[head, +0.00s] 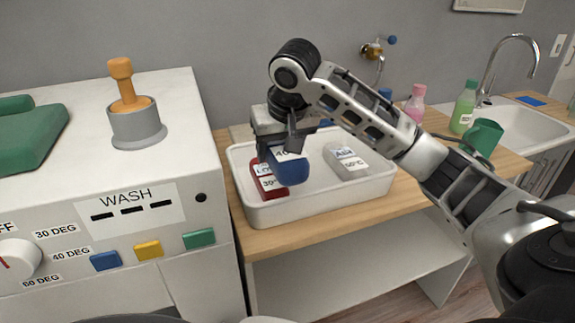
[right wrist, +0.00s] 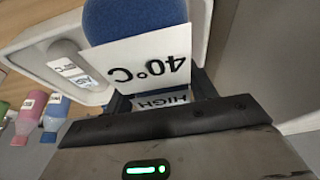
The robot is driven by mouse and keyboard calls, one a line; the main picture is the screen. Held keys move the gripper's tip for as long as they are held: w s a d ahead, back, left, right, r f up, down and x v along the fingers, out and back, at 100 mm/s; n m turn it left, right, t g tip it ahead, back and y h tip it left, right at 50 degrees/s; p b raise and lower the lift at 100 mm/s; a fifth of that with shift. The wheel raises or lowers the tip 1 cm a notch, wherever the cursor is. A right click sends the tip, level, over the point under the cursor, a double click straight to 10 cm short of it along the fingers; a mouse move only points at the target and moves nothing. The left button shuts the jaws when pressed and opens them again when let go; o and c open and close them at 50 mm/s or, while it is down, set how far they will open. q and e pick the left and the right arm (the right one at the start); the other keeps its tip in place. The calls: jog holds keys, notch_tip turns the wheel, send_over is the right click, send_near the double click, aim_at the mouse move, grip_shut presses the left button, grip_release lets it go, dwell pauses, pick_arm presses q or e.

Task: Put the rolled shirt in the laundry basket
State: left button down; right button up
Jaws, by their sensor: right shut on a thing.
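My right gripper (head: 283,143) is shut on a blue piece (head: 288,170) with white labels, held over the left part of a white tray (head: 322,205). In the right wrist view the blue piece (right wrist: 140,20) carries labels reading "40°C" and "HIGH". I cannot tell from its shape that it is a rolled shirt. A red piece (head: 268,186) marked "30°" is in the tray, partly hidden behind the blue one. A pale grey piece (head: 345,161) marked "50°C" lies at the tray's right. I see no clear laundry basket. My left gripper is out of view.
A white machine (head: 180,90) with a WASH panel stands at left. On its top are an orange-handled grey cup (head: 137,125) and a green object (head: 35,135). On the wooden counter (head: 450,160) are pink (head: 415,103) and green bottles (head: 464,107), a green mug (head: 483,138) and a sink (head: 530,120).

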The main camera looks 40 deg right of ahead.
jog(key=w+d+f, duration=0.1)
jog(key=d+f, duration=0.2)
jog(key=d, duration=0.1)
jog(key=w+d+f+p, duration=0.1)
jog(key=w+d+f, duration=0.1)
jog(key=d+f, duration=0.1)
jog(key=w+d+f, duration=0.2)
jog(key=d+f, duration=0.1)
jog(key=d, duration=0.1)
jog(key=shift+w+d, duration=0.1)
jog(key=shift+d, duration=0.3)
jog(key=shift+d+f, duration=0.15)
jog(key=shift+f, duration=0.05)
jog(key=shift+w+d+f+p, duration=0.1)
jog(key=shift+f+p, duration=0.2)
jog(key=shift+f, duration=0.55)
jog(key=shift+w+d+f+p, duration=0.1)
jog(key=shift+f+p, duration=0.2)
jog(key=shift+f, duration=0.55)
jog(key=o, duration=0.6)
jog(key=shift+f, duration=0.15)
jog(key=o, duration=0.5)
jog(key=shift+c, duration=0.2)
